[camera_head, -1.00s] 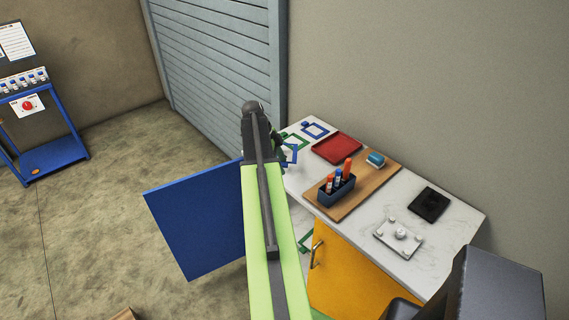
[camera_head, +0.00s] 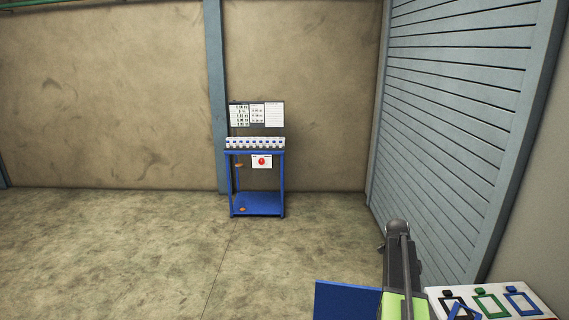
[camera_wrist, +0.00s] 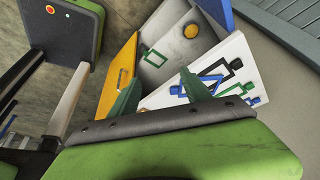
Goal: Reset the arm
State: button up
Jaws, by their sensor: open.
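My arm (camera_head: 402,270), green and dark grey, stands at the lower right of the head view; my gripper's fingers cannot be made out there. In the wrist view my gripper (camera_wrist: 160,90) is open, with its two dark green fingers spread apart and nothing visible between them. Past the fingers are a white worktop (camera_wrist: 241,61) with blue, black and green frame shapes and a cabinet with a yellow door (camera_wrist: 118,72). The fingers overlap the cabinet in the picture; I cannot tell the gap.
The worktop's corner (camera_head: 535,297) and a blue panel (camera_head: 345,301) show at the bottom right of the head view. A blue stand (camera_head: 258,203) with a red knob is at the far wall. A grey shutter (camera_head: 450,120) is at the right. The floor at left is clear.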

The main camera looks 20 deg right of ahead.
jog(key=w+a+f+n+t+b, duration=0.1)
jog(key=w+a+n, duration=0.2)
jog(key=a, duration=0.7)
jog(key=w+a+f+n, duration=0.1)
jog(key=w+a+n, duration=0.15)
jog(key=a, duration=0.75)
jog(key=w+a+f+n+t+b, duration=0.1)
jog(key=w+a+f+n, duration=0.15)
jog(key=a, duration=0.75)
jog(key=s+a+n+t+y, duration=0.1)
jog(key=s+a+n, duration=0.4)
jog(key=a+n, duration=1.1)
jog(key=n+y+b, duration=0.1)
jog(key=n, duration=0.3)
jog(key=shift+a+f+y, duration=0.35)
jog(key=shift+a+y, duration=0.05)
